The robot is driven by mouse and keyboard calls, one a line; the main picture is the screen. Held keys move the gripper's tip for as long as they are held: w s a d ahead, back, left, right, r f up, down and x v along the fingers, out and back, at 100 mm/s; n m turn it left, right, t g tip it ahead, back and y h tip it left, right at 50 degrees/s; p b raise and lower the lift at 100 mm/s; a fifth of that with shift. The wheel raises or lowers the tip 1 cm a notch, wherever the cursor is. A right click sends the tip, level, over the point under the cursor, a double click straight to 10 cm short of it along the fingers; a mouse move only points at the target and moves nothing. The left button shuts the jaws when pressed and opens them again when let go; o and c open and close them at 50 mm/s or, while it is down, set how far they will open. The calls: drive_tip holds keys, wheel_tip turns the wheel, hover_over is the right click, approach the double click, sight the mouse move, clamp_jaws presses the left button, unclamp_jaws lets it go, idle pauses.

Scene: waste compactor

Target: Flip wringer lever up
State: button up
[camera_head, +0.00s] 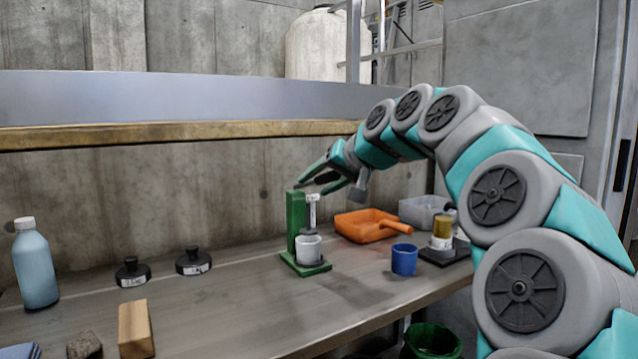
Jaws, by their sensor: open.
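A small green press-like device (296,222) with a flat green base stands on the middle of the bench. A white cup (308,248) sits on its base, and a light upright piece with a short crossbar (313,211) stands above the cup. This piece may be the wringer lever; I cannot tell for sure. My gripper (322,181) is open, at the top of the green post and the light piece. Its fingers partly cover the view there, and I cannot tell whether they touch the device. Nothing shows held between them.
An orange dustpan (362,226), a blue cup (404,259), a grey tray (424,212) and a yellow-brown cylinder on a black base (442,234) stand right of the device. Two black weights (194,262), a blue bottle (34,265) and a wooden block (135,330) are left. A ledge (180,134) runs behind.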

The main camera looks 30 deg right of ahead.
drive_tip(key=v, duration=0.7)
drive_tip(key=shift+s+b, duration=0.3)
drive_tip(key=shift+b, duration=0.1)
drive_tip(key=shift+d+r, duration=0.1)
drive_tip(key=shift+r, duration=0.05)
